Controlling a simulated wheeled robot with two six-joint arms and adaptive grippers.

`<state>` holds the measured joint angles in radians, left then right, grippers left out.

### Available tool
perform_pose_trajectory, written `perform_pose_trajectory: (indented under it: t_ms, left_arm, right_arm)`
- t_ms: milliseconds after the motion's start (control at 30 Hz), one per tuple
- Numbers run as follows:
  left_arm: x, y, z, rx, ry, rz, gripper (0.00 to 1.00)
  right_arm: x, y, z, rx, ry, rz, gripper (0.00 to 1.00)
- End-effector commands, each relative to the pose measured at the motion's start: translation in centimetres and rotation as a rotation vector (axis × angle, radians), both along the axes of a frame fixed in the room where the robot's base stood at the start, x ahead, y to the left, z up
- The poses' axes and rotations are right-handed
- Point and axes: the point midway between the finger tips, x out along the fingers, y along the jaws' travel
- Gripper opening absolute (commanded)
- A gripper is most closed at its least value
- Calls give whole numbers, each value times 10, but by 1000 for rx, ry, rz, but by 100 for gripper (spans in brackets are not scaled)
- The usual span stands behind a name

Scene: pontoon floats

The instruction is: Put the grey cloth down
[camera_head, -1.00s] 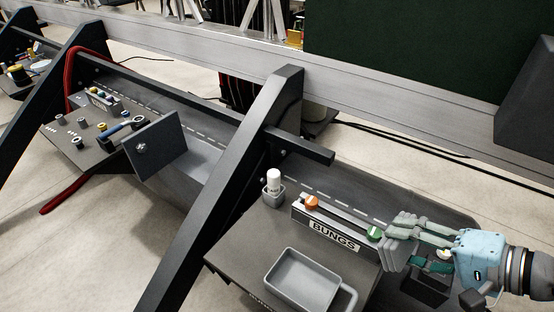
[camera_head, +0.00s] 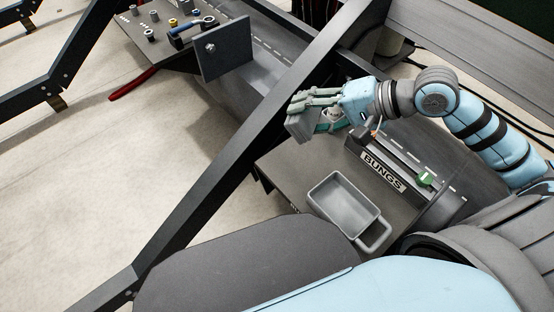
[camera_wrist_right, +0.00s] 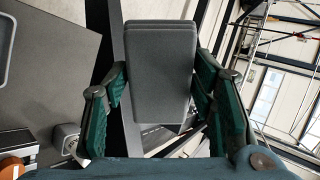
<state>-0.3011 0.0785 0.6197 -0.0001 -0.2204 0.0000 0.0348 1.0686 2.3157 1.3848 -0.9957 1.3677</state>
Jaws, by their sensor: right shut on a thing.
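The grey cloth (camera_head: 299,128) is a folded, flat block with rounded corners. My right gripper (camera_head: 312,112) is shut on it and holds it near the dark diagonal beam, by the far left part of the dark shelf. In the right wrist view the cloth (camera_wrist_right: 160,70) stands out between the green-padded fingers of the right gripper (camera_wrist_right: 160,88), one on each side. Whether the cloth touches anything below is hard to tell. My left gripper is not in view.
A grey tray (camera_head: 343,181) with a handle sits on the dark shelf (camera_head: 290,168). Behind it is a rack labelled BUNGS (camera_head: 382,171) with a green bung (camera_head: 425,179). The diagonal beam (camera_head: 215,165) borders the shelf on the left. Bare shelf shows left of the tray.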

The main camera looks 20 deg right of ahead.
Motion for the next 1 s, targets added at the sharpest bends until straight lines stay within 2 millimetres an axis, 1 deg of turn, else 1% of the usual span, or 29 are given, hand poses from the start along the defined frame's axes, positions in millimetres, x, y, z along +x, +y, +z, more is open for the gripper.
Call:
perform_pose_trajectory:
  t_ms: [33, 67, 100, 200, 300, 400, 433, 533, 567, 633, 700, 800, 900, 1000]
  left_arm:
    - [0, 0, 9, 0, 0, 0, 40]
    - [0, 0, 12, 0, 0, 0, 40]
    - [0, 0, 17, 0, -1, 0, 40]
    - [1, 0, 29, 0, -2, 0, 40]
    - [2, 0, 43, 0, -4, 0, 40]
    - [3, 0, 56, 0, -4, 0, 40]
    - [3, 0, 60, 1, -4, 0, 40]
    - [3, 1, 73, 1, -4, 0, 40]
    - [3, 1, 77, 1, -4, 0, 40]
    - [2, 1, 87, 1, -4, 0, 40]
    - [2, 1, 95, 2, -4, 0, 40]
    - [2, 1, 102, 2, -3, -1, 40]
    - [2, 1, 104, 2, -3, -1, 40]
    - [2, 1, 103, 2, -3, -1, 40]
  right_arm:
    - [15, -9, 6, -12, 12, -38, 29]
    - [24, -17, 5, -28, 29, -66, 29]
    - [37, -28, 3, -51, 56, -107, 29]
    - [68, -56, -7, -119, 138, -212, 29]
    - [92, -80, -22, -196, 245, -313, 29]
    - [106, -93, -41, -270, 362, -394, 29]
    - [108, -94, -47, -289, 397, -416, 29]
    - [110, -89, -63, -358, 518, -468, 29]
    - [109, -84, -67, -378, 554, -479, 29]
    - [104, -68, -73, -426, 635, -496, 29]
    - [97, -50, -75, -470, 701, -501, 29]
    - [86, -30, -72, -513, 761, -498, 29]
    - [80, -19, -70, -537, 789, -493, 29]
    - [79, -18, -71, -545, 795, -495, 29]
